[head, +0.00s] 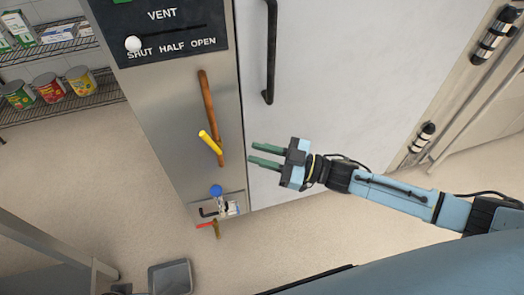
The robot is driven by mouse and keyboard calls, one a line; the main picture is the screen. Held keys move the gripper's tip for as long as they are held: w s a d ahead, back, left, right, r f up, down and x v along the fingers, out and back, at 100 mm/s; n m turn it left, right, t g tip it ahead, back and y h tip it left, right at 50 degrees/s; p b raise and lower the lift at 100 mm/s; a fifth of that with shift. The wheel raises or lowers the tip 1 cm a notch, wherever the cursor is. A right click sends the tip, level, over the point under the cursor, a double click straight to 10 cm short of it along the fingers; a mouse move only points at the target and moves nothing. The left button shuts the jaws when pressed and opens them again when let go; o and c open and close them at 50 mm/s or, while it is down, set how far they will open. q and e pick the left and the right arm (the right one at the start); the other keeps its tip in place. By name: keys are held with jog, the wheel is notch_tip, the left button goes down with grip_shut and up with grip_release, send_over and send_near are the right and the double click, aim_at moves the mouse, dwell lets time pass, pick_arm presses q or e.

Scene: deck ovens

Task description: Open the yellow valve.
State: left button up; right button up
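The yellow valve handle (209,142) sits on a vertical copper pipe (208,100) on the steel panel. The handle lies at a slant across the lower part of the pipe. My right gripper (251,154) comes in from the right, with its two green fingers apart and pointing left toward the handle. It is empty and a short way to the right of the handle, not touching it in this view. My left gripper is not in view.
Below the pipe are a blue knob (216,190) and a red lever (206,225). A vent panel (165,30) above has its white knob (133,43) at SHUT. A white door (340,80) with a black handle (270,60) is on the right. Shelves (70,103) with cans stand left.

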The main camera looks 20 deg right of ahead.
aim_at(211, 143)
jog(key=shift+c, duration=0.4)
